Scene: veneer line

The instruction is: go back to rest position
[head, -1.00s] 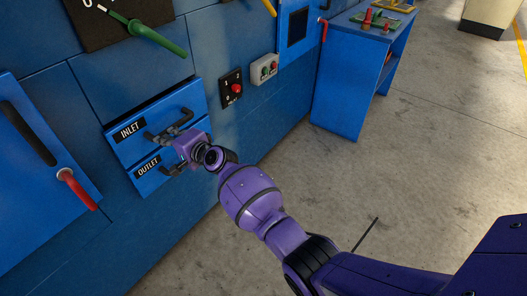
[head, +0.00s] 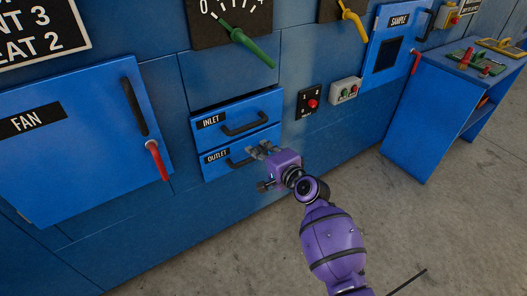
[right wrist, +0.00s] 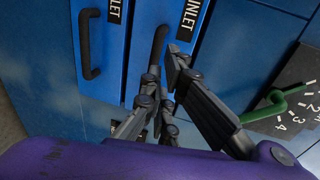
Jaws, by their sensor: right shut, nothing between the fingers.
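My right gripper (head: 263,149) is shut and empty. In the head view it appears in front of the right side of the drawers, just right of the outlet handle (head: 246,157). The inlet drawer (head: 212,135) shows a dark gap along its top edge, so it looks slightly open; its black handle (head: 245,125) is clear of the fingers. The outlet drawer (head: 213,170) is below it. In the right wrist view the fingers (right wrist: 165,85) appear near the inlet handle (right wrist: 158,45); the outlet handle (right wrist: 90,45) is farther left. My left gripper is not in view.
The fan door (head: 80,150) with a red lever (head: 157,160) is left. A gauge with a green lever (head: 248,44) is above. Switch boxes (head: 345,91) and a blue bench (head: 425,115) are right. Open concrete floor (head: 450,230) lies in front.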

